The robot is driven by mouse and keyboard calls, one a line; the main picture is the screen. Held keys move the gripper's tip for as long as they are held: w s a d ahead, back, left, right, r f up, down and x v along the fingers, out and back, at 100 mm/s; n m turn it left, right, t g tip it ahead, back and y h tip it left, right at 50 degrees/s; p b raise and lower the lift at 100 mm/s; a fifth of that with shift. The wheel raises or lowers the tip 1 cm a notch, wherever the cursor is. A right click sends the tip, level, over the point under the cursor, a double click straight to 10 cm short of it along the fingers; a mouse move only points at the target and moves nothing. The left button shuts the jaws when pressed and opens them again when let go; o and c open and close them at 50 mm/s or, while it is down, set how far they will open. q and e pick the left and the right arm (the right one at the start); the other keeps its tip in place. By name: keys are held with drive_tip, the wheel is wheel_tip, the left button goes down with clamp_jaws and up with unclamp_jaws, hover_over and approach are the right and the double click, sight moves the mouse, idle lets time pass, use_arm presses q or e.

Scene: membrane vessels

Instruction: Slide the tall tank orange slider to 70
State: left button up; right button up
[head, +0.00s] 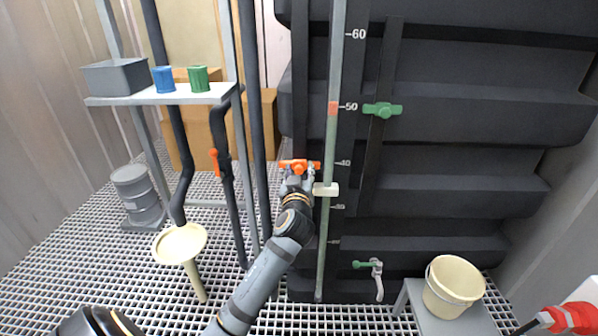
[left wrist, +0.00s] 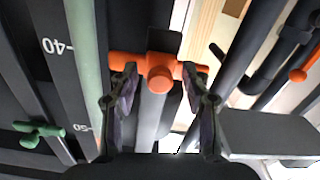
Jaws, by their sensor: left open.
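The orange slider (head: 299,166) is a T-shaped handle on a dark vertical rail left of the tall black tank (head: 440,150). It sits about level with the 40 mark. A green sight tube (head: 331,130) with printed numbers stands just right of it. My left gripper (head: 298,173) is at the slider. In the left wrist view the open fingers of my left gripper (left wrist: 158,80) stand on either side of the central stem of the orange slider (left wrist: 158,70), below its crossbar. I cannot tell whether they touch it.
A green slider (head: 382,110) is on another rail to the right, near 50. A red band (head: 333,108) and a white block (head: 326,190) are on the tube. Dark pipes and a shelf (head: 160,97) with cups stand left. A bucket (head: 453,287) is lower right.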

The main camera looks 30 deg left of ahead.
use_arm(q)
drive_tip(key=shift+w+a, duration=0.1)
drive_tip(key=shift+w, duration=0.1)
clamp_jaws()
idle(0.3)
